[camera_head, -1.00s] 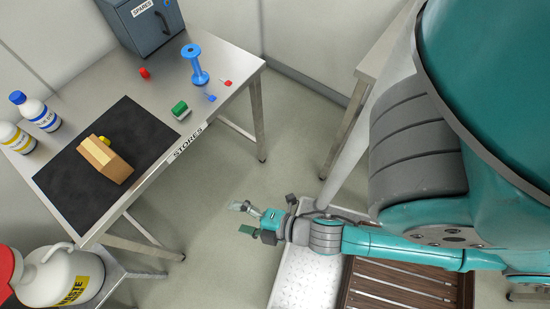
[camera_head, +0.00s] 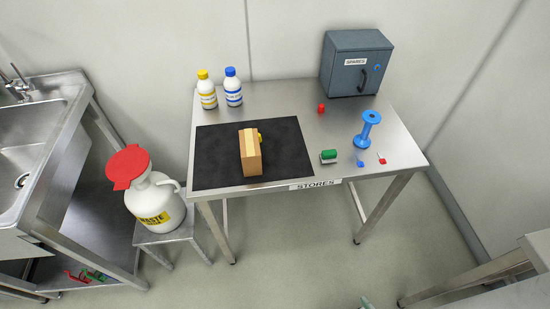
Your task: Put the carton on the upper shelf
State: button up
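The carton (camera_head: 246,155) is a small tan box with a paler strip of tape. It stands on the black mat (camera_head: 212,173) on the steel table marked STORES. A small yellow thing shows at its right side, partly hidden behind it. My gripper is not clearly in view; only a small teal tip, perhaps of my arm, shows at the bottom edge, well away from the carton. I see no shelf that I can name for sure as the upper shelf.
Two bottles (camera_head: 233,88) stand behind the mat. A grey SPARES cabinet (camera_head: 355,62) is at the back right. A waste jug (camera_head: 155,205) stands on a stool beside the sink (camera_head: 22,150).

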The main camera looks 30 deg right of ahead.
jog(key=w+a+f+n, duration=0.1)
jog(key=w+f+n, duration=0.5)
jog(key=w+n, duration=0.25)
jog(key=n+t+h, duration=0.2)
jog(key=n+h, duration=0.3)
jog(key=n, duration=1.8)
send_near(250, 147)
jog(key=f, duration=0.3)
jog(key=shift+w+f, duration=0.2)
jog(key=shift+w, duration=0.2)
jog(key=shift+w+r+h, duration=0.2)
jog(key=shift+w+h, duration=0.1)
jog(key=shift+h, duration=0.1)
jog(key=x, duration=1)
jog(key=shift+w+d+r, duration=0.1)
jog(key=shift+w+r, duration=0.05)
jog(key=shift+w, duration=0.15)
jog(key=c, duration=1.6)
jog(key=shift+r, duration=0.15)
grip_shut()
